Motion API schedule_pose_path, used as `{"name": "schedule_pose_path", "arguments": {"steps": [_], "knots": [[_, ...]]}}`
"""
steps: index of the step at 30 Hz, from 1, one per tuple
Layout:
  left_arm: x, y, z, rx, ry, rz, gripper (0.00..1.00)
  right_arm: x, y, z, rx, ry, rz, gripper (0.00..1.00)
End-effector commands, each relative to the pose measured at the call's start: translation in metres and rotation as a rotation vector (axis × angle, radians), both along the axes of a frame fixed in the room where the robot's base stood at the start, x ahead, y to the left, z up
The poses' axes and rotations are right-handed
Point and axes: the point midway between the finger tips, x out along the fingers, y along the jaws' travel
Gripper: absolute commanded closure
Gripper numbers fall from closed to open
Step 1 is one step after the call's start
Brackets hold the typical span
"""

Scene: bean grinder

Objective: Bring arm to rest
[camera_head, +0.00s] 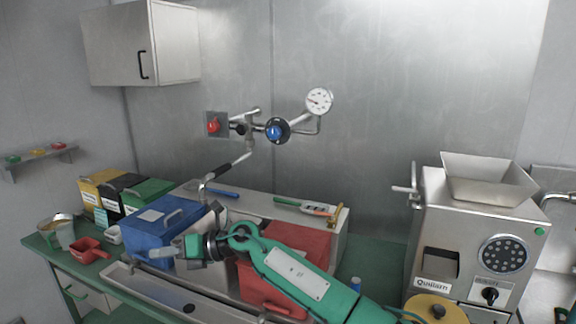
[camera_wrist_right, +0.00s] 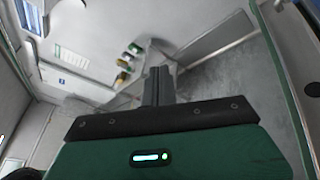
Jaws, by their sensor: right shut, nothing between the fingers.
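My right arm, green with a black wrist, comes in from the lower right in the head view. Its right gripper (camera_head: 163,253) points left, in front of the blue box (camera_head: 157,229) as seen from the head. I cannot tell whether it touches that box. The right wrist view shows its two dark fingers (camera_wrist_right: 158,84) pressed together with nothing between them. My left gripper is in neither view.
A red box (camera_head: 297,244) stands behind my forearm. The steel grinder (camera_head: 470,235) stands at the right, with a yellow round lid (camera_head: 436,308) before it. A red scoop (camera_head: 88,250) lies at the left. Pipes with a gauge (camera_head: 319,100) stick out from the wall.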

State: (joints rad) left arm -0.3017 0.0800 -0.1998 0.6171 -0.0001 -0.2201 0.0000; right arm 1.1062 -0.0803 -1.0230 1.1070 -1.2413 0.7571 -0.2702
Motion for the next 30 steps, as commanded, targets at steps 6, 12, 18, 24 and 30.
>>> {"name": "schedule_pose_path", "arguments": {"steps": [6,12,18,24,30], "knots": [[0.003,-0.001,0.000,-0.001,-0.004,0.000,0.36,-0.005,-0.026,0.016,0.410,0.306,-0.204,1.00],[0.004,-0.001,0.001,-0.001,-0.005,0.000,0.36,0.010,-0.090,0.008,0.722,0.613,-0.449,1.00],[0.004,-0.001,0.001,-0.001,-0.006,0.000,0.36,0.019,-0.177,-0.035,0.973,0.933,-0.727,1.00],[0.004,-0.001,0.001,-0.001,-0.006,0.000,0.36,0.002,-0.269,-0.106,1.157,1.254,-1.032,1.00],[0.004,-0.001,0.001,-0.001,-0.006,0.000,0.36,-0.050,-0.354,-0.186,1.269,1.562,-1.355,1.00]]}}
